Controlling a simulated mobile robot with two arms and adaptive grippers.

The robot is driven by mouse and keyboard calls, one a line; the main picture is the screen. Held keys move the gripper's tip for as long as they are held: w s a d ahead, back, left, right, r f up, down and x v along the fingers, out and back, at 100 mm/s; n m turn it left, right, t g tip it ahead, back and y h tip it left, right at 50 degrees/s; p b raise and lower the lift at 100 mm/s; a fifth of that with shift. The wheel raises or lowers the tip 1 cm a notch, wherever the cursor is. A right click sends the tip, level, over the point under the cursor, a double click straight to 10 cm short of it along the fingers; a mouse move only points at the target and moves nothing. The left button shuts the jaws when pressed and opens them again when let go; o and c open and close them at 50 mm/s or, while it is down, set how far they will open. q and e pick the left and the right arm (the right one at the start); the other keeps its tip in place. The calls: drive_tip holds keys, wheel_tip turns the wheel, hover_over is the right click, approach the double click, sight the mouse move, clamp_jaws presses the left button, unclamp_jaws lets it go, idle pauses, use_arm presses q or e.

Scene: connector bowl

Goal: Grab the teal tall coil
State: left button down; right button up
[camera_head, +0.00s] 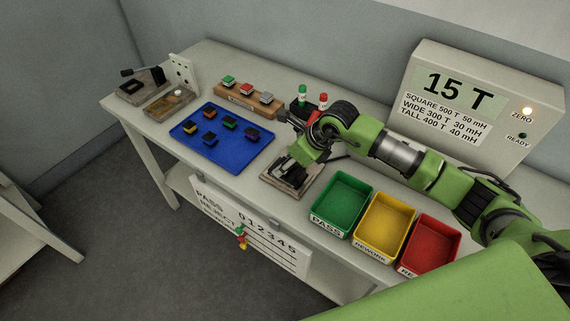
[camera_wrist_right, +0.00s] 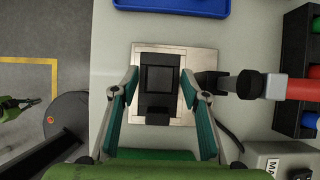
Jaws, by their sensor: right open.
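Several small dark-based coils with coloured tops lie on a blue tray (camera_head: 196,153) in the head view. One with a greenish top (camera_head: 230,122) may be the teal tall coil, but it is too small to be sure. My right gripper (camera_head: 293,178) is over a black fixture on a metal plate (camera_head: 268,172), right of the tray. In the wrist view, the right gripper (camera_wrist_right: 160,85) is open, its fingers on either side of the black fixture (camera_wrist_right: 159,98). No coil is clear between them. A green and dark piece (camera_wrist_right: 20,103) at the left looks like my left gripper; its jaws are unclear.
Green (camera_head: 341,205), yellow (camera_head: 385,228) and red (camera_head: 430,246) bins stand right of the fixture. A wooden block (camera_head: 247,100) with coloured buttons is behind the tray. A large "15 T" display box (camera_head: 480,105) stands behind my right arm.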

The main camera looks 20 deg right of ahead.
clamp_jaws()
drive_tip(key=shift+r, duration=0.2)
